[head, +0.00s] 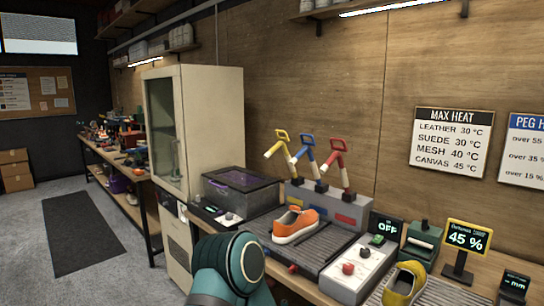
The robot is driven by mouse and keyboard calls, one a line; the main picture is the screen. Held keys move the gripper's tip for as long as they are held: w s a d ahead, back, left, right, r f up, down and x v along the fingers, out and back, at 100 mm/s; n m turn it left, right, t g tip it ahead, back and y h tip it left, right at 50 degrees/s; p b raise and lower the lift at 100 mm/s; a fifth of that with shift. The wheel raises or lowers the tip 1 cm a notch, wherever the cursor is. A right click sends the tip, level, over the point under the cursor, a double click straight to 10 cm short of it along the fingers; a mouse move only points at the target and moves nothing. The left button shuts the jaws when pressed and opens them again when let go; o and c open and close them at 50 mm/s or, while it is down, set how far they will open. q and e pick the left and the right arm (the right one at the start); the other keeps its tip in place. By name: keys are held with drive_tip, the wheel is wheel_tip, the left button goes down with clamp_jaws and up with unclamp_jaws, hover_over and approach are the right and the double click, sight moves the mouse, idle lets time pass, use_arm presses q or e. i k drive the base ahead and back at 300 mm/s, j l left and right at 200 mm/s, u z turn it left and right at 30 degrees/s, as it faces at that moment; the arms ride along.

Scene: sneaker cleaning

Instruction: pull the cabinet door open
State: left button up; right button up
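The tall cream cabinet (214,110) stands against the wooden wall, left of the middle. Its door (162,125) has a glass pane in a cream frame and faces left, so I see it at a steep angle. The door looks shut, though a small gap cannot be ruled out. A small handle-like part (176,176) shows low on the door. A teal link of my own arm shows at the bottom centre, in front of the bench and the cabinet's lower right. Neither gripper is in view.
A workbench right of the cabinet holds a dark lidded box (240,192), an orange sneaker (294,225), a yellow shoe (404,284) and a control box (357,272). A cluttered shelf bench (148,215) stands to the left. The floor around the dark mat (78,240) is clear.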

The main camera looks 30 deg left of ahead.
sight(173, 70)
drive_tip(key=u, duration=1.8)
drive_tip(key=i+j+z, duration=0.2)
drive_tip(key=i, duration=0.3)
drive_tip(key=i+j+z, duration=0.2)
drive_tip(key=i, duration=0.35)
drive_tip(key=i+j+z, duration=0.2)
drive_tip(key=i, duration=0.3)
drive_tip(key=j, duration=0.1)
